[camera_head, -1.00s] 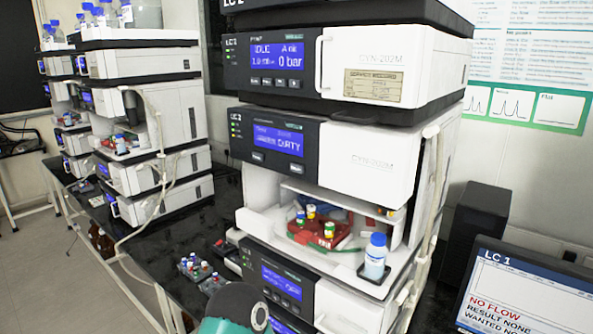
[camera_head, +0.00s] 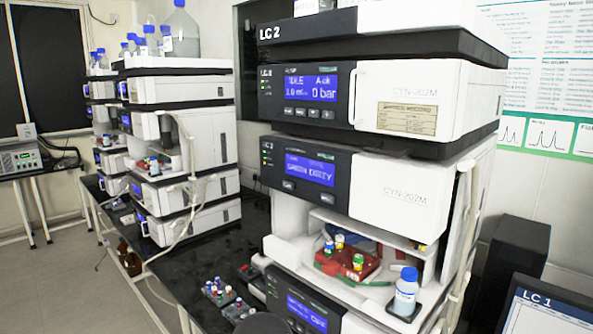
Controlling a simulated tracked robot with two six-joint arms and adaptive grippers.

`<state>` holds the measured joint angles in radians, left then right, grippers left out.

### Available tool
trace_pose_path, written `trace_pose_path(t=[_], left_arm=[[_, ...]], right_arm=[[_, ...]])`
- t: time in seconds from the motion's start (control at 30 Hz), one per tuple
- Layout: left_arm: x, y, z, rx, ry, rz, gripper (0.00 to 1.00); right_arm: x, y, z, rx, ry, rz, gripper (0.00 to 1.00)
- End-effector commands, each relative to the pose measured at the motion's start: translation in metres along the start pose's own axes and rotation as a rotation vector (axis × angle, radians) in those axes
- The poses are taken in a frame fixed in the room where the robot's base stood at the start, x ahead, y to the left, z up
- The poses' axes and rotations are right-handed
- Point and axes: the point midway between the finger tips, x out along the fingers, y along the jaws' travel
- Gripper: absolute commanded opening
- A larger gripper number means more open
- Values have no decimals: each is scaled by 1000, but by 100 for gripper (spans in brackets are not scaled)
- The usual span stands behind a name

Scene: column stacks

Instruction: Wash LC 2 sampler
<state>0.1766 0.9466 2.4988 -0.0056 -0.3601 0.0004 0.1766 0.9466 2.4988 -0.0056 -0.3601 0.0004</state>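The near instrument stack carries the label LC 2 (camera_head: 270,32) on its top dark unit. Its sampler (camera_head: 405,197) is the white unit below the pump unit. The sampler's blue screen (camera_head: 310,170) shows a line ending in DIRTY; the rest is hard to read. Small buttons (camera_head: 289,185) sit under the screen. The sampler's front bay is open. A red rack (camera_head: 342,266) with several coloured-cap vials is inside, and a blue-capped bottle (camera_head: 405,293) stands on a dark holder at the right. Neither gripper shows; a dark rounded shape at the bottom edge may be part of my arm.
The pump screen (camera_head: 311,88) shows 0 bar. Small vial racks (camera_head: 222,294) stand on the black bench. A second instrument stack (camera_head: 183,147) is at the left, with bottles on top. A monitor labelled LC 1 (camera_head: 550,312) is at the lower right. Floor shows at left.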

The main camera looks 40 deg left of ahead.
Motion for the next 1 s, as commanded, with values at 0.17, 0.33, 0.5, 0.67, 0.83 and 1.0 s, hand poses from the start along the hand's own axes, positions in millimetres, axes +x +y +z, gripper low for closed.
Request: trace_pose_path(t=[0.17,0.33,0.5,0.67,0.83,1.0], left_arm=[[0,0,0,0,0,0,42],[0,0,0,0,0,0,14],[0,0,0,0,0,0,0],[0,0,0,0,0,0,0],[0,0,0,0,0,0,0],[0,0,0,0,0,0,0]], right_arm=[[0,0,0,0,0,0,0],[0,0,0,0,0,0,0],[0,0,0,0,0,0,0],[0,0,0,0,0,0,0],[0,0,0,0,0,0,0],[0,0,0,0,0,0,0]])
